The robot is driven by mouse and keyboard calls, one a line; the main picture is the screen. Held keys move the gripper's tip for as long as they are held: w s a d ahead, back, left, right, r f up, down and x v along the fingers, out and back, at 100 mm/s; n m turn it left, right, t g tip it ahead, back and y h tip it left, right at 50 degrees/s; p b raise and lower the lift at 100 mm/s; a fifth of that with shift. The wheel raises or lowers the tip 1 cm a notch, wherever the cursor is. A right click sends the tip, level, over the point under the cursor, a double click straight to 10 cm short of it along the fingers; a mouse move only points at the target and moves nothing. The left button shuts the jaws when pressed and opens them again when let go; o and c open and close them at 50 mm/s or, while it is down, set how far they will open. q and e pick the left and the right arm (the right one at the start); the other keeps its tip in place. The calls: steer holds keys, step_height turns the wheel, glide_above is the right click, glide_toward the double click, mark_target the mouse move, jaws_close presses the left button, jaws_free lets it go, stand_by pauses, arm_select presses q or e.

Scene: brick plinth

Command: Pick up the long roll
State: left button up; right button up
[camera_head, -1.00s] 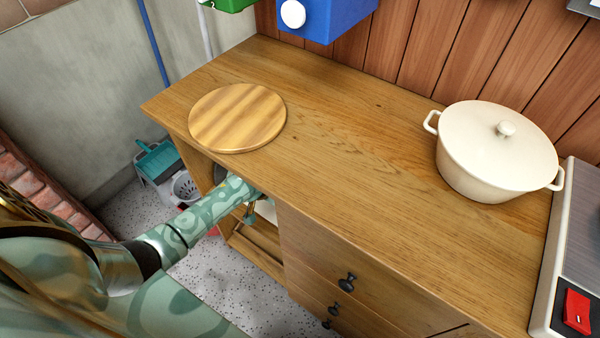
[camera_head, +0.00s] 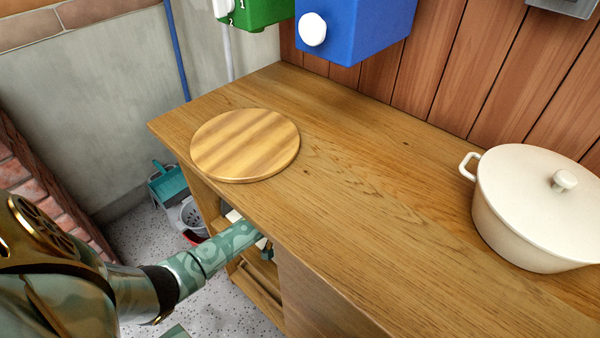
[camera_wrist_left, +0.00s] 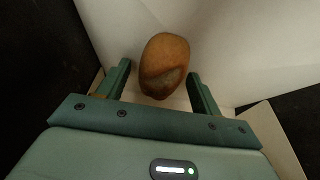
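A brown, rounded roll (camera_wrist_left: 164,66) with a darker patch at its near end lies on a pale surface in the left wrist view. My left gripper (camera_wrist_left: 160,72) is open, with one green finger on each side of the roll's near part. A gap shows on the left; the right finger is very close, and I cannot tell if it touches. In the head view my left arm reaches into the open side of the wooden cabinet (camera_head: 350,215), under its top, which hides the roll and most of the gripper. My right gripper is in neither view.
White walls (camera_wrist_left: 240,40) rise around the roll, perhaps of a container. On the cabinet top are a round wooden board (camera_head: 245,145) and a cream lidded pot (camera_head: 530,215). Green (camera_head: 262,12) and blue (camera_head: 360,32) boxes hang above.

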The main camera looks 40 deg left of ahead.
arm_select(q)
steer(key=c, duration=0.8)
